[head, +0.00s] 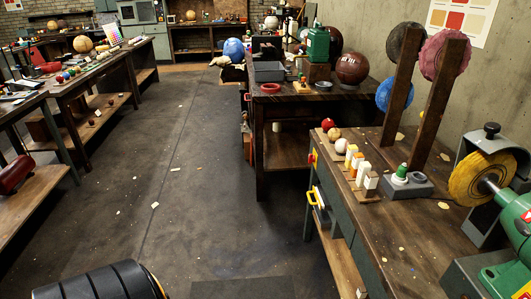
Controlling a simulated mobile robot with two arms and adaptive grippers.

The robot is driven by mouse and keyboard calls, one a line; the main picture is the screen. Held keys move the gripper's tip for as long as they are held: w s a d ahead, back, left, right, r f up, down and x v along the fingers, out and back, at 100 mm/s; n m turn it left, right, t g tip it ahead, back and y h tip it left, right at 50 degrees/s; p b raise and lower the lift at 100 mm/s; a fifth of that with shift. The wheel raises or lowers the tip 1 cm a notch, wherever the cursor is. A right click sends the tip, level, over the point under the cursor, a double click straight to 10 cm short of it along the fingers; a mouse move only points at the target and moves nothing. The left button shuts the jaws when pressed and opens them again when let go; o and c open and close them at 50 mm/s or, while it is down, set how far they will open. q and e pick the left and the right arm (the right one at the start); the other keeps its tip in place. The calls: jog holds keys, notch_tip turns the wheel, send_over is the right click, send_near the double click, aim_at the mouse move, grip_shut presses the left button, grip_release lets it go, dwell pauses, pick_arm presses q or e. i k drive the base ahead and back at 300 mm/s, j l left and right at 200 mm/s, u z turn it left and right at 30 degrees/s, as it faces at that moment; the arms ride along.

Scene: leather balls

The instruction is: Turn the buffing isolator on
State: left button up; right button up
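A small red and yellow fitting (313,158), which looks like a rotary isolator switch, sits at the left front edge of the right-hand bench. It is too small to tell its position. The buffing machine (510,225) is green with a yellow buffing wheel (482,178) and stands at the right end of that bench, cut off by the picture edge. A yellow handle-like part (316,198) is on the bench front below the red and yellow fitting. Neither of my grippers is in view.
The right-hand bench (400,235) holds waxy blocks (356,165), a grey block with a green-topped piece (402,174) and upright posts with round pads (441,100). A second bench (290,93) stands behind it. The floor (215,200) left of the benches is mostly clear.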

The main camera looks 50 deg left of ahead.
aim_at(311, 157)
jog(key=u, duration=1.15)
jog(key=z, duration=1.4)
jog(key=u, duration=1.4)
jog(key=i+j+z, duration=0.2)
jog(key=z, duration=0.25)
jog(key=i+j+z, duration=0.4)
jog(key=i+j, duration=0.15)
jog(key=j, duration=0.15)
jog(key=i+j+z, duration=0.1)
jog(key=j, duration=0.25)
jog(key=i+j+z, duration=0.1)
jog(key=i+j, duration=0.25)
jog(key=j, duration=0.3)
jog(key=i+j+z, duration=0.1)
jog(key=j, duration=0.25)
jog(key=i+j, duration=0.2)
jog(key=j, duration=0.15)
jog(key=i+j+z, duration=0.1)
jog(key=j, duration=0.25)
